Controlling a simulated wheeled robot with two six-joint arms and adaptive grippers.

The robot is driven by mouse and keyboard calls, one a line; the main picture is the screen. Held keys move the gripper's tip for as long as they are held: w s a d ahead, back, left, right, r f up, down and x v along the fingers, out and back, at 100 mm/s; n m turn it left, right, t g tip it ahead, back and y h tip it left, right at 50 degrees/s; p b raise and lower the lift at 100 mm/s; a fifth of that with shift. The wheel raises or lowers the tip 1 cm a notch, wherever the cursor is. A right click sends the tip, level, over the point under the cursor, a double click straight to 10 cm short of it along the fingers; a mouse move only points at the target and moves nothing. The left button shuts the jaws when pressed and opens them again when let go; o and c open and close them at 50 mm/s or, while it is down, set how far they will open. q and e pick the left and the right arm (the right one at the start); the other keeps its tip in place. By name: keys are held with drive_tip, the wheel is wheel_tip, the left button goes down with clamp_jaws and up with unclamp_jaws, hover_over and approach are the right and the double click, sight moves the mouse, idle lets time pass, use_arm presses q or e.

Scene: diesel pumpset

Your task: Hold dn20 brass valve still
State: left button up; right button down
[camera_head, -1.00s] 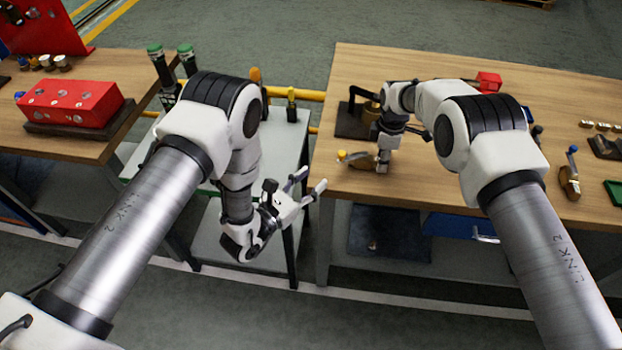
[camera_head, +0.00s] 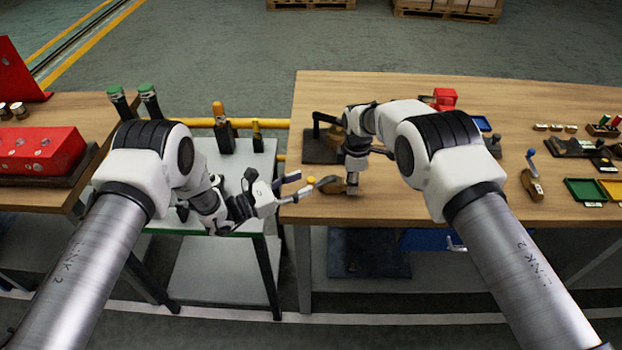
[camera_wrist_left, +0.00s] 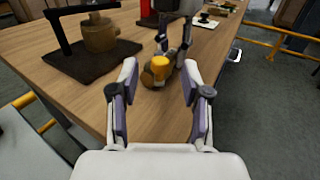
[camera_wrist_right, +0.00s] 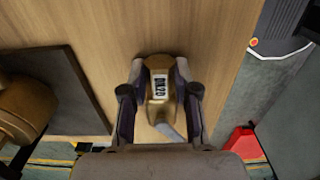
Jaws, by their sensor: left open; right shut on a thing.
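The brass valve, with a DN20 label, (camera_wrist_right: 158,88) is between the fingers of my right gripper (camera_wrist_right: 160,72), which is shut on it at the wooden bench's front edge. In the left wrist view the valve (camera_wrist_left: 150,76) shows a yellow end (camera_wrist_left: 161,68) towards me. In the head view the valve (camera_head: 333,187) is partly hidden by my grippers. My left gripper (camera_head: 307,180) is open at the bench's front left corner. Its fingertips (camera_wrist_left: 160,72) point at the valve's yellow end, one on either side in that view; I cannot tell whether they touch.
A dark plate (camera_wrist_left: 85,68) with a brass body (camera_wrist_left: 97,33) and a black upright stands close behind the valve. A lower grey table (camera_head: 250,160) with bottles is at left. Another valve with a blue lever (camera_head: 532,183) and trays (camera_head: 585,192) lie at right.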

sight(311, 179)
use_arm(q)
drive_tip(key=x, duration=0.4)
drive_tip(key=shift+a, duration=0.1)
clamp_jaws()
drive_tip(key=shift+s+d+n+t+y, duration=0.35)
drive_tip(key=shift+n+t+y, duration=0.25)
drive_tip(key=shift+n+t, duration=0.15)
drive_tip(key=shift+s+d+n+t+y, duration=0.4)
drive_tip(key=shift+n+t+y, duration=0.25)
drive_tip(key=shift+t, duration=0.2)
drive_tip(key=shift+s+d+n+t+y, duration=0.15)
drive_tip(key=shift+n+t+y, duration=0.35)
drive_tip(key=shift+t+y, duration=0.1)
drive_tip(key=shift+s+d+n+t+y, duration=0.1)
drive_tip(key=shift+s+n+t+y, duration=0.1)
drive_tip(key=shift+n+t+y, duration=0.35)
drive_tip(key=shift+a, duration=0.1)
